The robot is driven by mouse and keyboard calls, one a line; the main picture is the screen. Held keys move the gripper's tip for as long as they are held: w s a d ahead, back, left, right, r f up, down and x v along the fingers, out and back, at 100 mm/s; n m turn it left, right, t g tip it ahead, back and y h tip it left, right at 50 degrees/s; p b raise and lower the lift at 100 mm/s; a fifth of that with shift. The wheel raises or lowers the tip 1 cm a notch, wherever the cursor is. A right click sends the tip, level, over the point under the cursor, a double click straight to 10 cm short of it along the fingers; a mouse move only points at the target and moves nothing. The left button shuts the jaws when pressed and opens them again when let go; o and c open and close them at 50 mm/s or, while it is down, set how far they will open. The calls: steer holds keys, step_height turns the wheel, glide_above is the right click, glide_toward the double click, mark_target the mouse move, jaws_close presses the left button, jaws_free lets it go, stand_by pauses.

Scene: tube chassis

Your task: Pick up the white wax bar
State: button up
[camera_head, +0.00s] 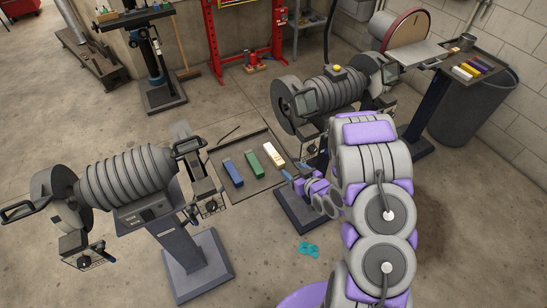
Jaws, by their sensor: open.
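The white wax bar (274,154) lies on a dark tray or tabletop (262,183) in the middle of the view, with a green bar (254,163) and a blue bar (233,173) in a row to its left. My gripper (294,171) reaches in from the right. It is open and empty, with its blue-tipped fingers just to the lower right of the white bar's near end. The fingers look apart from the bar; the exact gap and height are hard to tell.
Bench grinder machines on pedestals stand at the left (130,180) and behind the tray (325,95). A small table at the right (485,55) holds several coloured bars beside a grey bin (470,118). A teal item (308,249) lies on the open floor in front.

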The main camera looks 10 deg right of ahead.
steer(key=b, duration=0.1)
glide_toward(277, 157)
steer(key=x, duration=0.4)
steer(key=shift+w, duration=0.2)
steer(key=shift+w+f, duration=0.25)
steer(key=shift+w, duration=0.2)
steer(key=b+x, duration=0.1)
steer(key=x, duration=0.3)
steer(key=shift+a+f+b, duration=0.2)
steer(key=shift+a+b, duration=0.15)
steer(key=shift+a, duration=0.05)
steer(key=shift+w+a+f, duration=0.1)
steer(key=shift+w+f, duration=0.05)
steer(key=shift+w, duration=0.35)
steer(key=shift+c, duration=0.7)
steer(key=c, duration=1)
